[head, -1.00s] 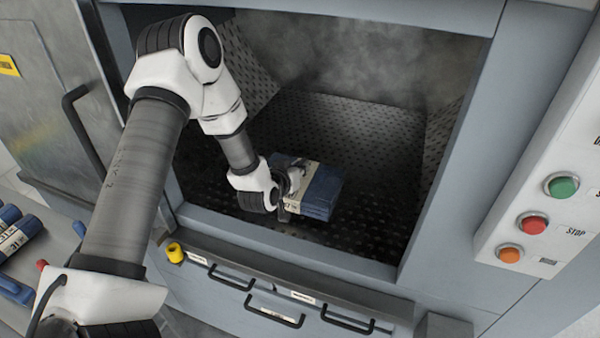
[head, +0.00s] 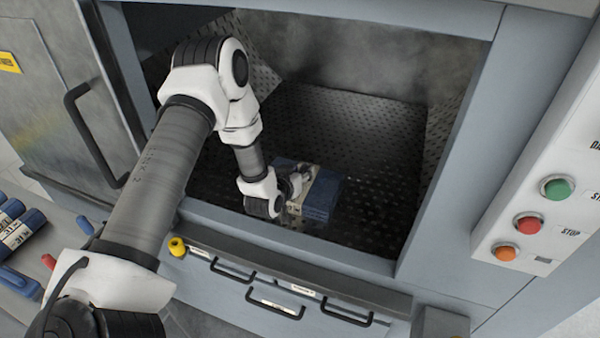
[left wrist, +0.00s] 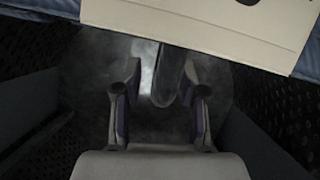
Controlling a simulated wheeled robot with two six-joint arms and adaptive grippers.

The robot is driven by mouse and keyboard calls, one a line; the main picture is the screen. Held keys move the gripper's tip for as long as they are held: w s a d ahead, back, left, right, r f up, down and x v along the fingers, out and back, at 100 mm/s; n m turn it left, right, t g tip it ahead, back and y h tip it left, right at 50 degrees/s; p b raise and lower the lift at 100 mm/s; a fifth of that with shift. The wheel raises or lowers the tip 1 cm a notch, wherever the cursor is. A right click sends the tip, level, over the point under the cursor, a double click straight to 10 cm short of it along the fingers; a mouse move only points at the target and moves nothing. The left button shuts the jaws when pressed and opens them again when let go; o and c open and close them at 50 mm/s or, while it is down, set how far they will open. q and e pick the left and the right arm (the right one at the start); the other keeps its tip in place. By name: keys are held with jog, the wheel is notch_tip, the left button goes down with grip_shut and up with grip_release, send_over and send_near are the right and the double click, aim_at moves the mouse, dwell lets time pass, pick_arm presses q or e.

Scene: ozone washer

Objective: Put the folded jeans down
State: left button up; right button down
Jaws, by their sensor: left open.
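The folded jeans (head: 325,199), a blue stack with a cream paper band, are inside the washer chamber near its front opening. They appear to rest on the dark perforated floor (head: 370,150). My left gripper (head: 297,184) is at the left side of the jeans, close to the band. In the left wrist view my gripper fingers (left wrist: 158,85) are spread with nothing clamped between them. The jeans' cream band (left wrist: 205,27) and blue cloth cross the top of that view, beyond the fingers. Whether a fingertip touches the jeans I cannot tell. My right gripper is not in view.
The chamber's front sill (head: 300,245) lies below my forearm, and its right frame post (head: 445,150) stands beyond the jeans. A control panel with green, red and orange buttons (head: 528,225) is at right. More rolled jeans (head: 20,228) lie on a table at left.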

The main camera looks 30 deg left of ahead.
pick_arm(q)
jog(key=shift+r, duration=0.25)
jog(key=v, duration=0.1)
jog(key=b+v, duration=0.1)
jog(key=v, duration=0.1)
jog(key=b+v, duration=0.1)
jog(key=v, duration=0.1)
jog(key=shift+s+f, duration=0.2)
jog(key=shift+f, duration=0.1)
jog(key=b+v, duration=0.1)
jog(key=v, duration=0.5)
jog(key=shift+s+r+b, duration=0.25)
jog(key=shift+r+b, duration=0.15)
jog(key=shift+r, duration=0.05)
